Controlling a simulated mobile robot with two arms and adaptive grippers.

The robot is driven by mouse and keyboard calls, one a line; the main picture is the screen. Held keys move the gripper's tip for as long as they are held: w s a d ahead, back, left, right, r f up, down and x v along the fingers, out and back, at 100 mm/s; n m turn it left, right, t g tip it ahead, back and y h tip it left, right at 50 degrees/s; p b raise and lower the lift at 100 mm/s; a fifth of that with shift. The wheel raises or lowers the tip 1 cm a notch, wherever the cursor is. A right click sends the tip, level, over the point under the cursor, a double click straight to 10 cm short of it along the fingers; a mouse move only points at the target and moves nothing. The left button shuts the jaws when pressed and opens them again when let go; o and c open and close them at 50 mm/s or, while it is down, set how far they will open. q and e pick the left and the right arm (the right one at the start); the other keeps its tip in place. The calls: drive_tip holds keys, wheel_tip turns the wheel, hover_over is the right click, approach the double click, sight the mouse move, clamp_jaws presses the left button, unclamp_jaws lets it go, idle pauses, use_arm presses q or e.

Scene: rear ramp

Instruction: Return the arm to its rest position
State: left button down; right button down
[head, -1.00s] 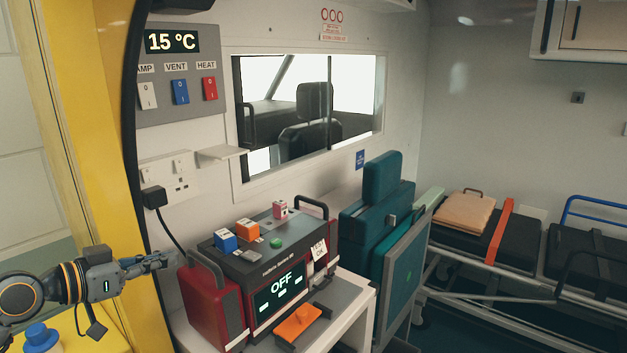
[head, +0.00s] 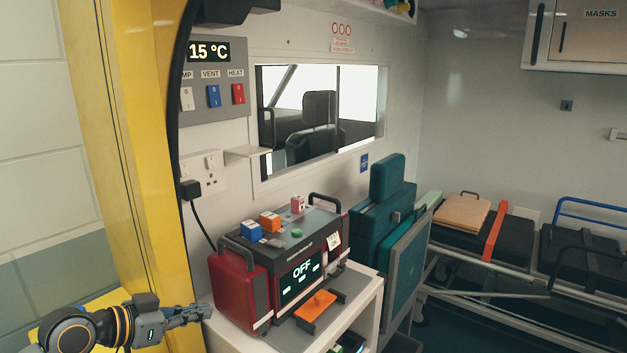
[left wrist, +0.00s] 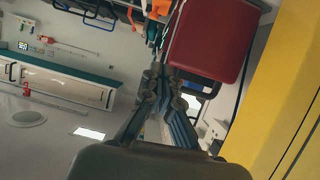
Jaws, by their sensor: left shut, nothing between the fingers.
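My left arm comes in at the lower left of the head view. Its gripper (head: 198,313) is shut and empty, with the fingers pointing right. My right gripper is not in view.
A yellow door frame (head: 140,150) rises behind my arm. A teal seat (head: 385,220) and stretcher (head: 520,240) stand further right.

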use_arm(q)
drive_tip(key=s+d+f+n+g+y, duration=0.1)
drive_tip(key=s+d+f+g+y, duration=0.15)
drive_tip(key=s+f, duration=0.55)
drive_tip(key=s+d+f+g+y, duration=0.1)
drive_tip(key=s+d+f, duration=0.2)
drive_tip(key=s+f, duration=0.5)
drive_tip(key=s+a+f+n+g+y, duration=0.2)
drive_tip(key=s+f+n, duration=0.15)
drive_tip(key=s, duration=0.45)
drive_tip(key=s+a+f+n+g+y, duration=0.1)
drive_tip(key=s+a+f+n+y, duration=0.2)
drive_tip(key=s, duration=0.4)
wheel_tip(320, 180, down, 27)
drive_tip(key=s+m+g, duration=0.1)
drive_tip(key=m, duration=0.1)
drive_tip(key=s+a+f+g, duration=0.1)
drive_tip(key=s+a+f, duration=0.1)
drive_tip(key=s+f, duration=1.4)
drive_tip(key=shift+s+f, duration=0.15)
drive_tip(key=shift+s, duration=0.25)
drive_tip(key=shift+g, duration=0.25)
